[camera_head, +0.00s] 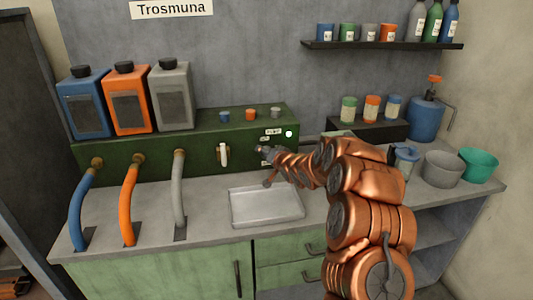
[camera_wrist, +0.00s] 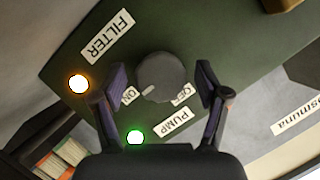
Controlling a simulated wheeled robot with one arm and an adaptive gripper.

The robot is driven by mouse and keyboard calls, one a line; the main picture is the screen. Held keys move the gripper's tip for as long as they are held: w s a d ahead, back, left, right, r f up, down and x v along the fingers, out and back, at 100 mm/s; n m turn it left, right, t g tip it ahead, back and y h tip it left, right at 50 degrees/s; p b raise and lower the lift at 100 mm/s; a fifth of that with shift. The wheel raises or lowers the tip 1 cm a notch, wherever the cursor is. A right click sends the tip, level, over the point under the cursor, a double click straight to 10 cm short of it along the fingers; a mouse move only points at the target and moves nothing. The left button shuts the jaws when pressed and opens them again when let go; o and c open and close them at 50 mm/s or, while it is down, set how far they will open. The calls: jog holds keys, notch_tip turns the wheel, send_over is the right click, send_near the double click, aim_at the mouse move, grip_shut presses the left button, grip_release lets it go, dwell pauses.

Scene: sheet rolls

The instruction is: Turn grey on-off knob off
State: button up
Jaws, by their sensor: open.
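The grey on-off knob (camera_wrist: 162,80) is on the dark green panel (camera_wrist: 230,50) in the wrist view, between ON and OFF labels. Its pale pointer mark is turned toward the ON label (camera_wrist: 130,95); the OFF label (camera_wrist: 181,95) is on the other side. My gripper (camera_wrist: 162,84) is open, with one finger on each side of the knob and visible gaps between.
A green light (camera_wrist: 135,138) glows by the PUMP label (camera_wrist: 174,123) and an orange light (camera_wrist: 79,84) by the FILTER label (camera_wrist: 107,36). A white handle (camera_head: 224,154) is left of my gripper. A metal tray (camera_head: 265,207) lies below. Hoses stand at left.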

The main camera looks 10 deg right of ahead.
jog(key=shift+w+a+f, duration=0.1)
jog(key=shift+w, duration=0.2)
jog(key=shift+c, duration=0.4)
jog(key=c, duration=1.1)
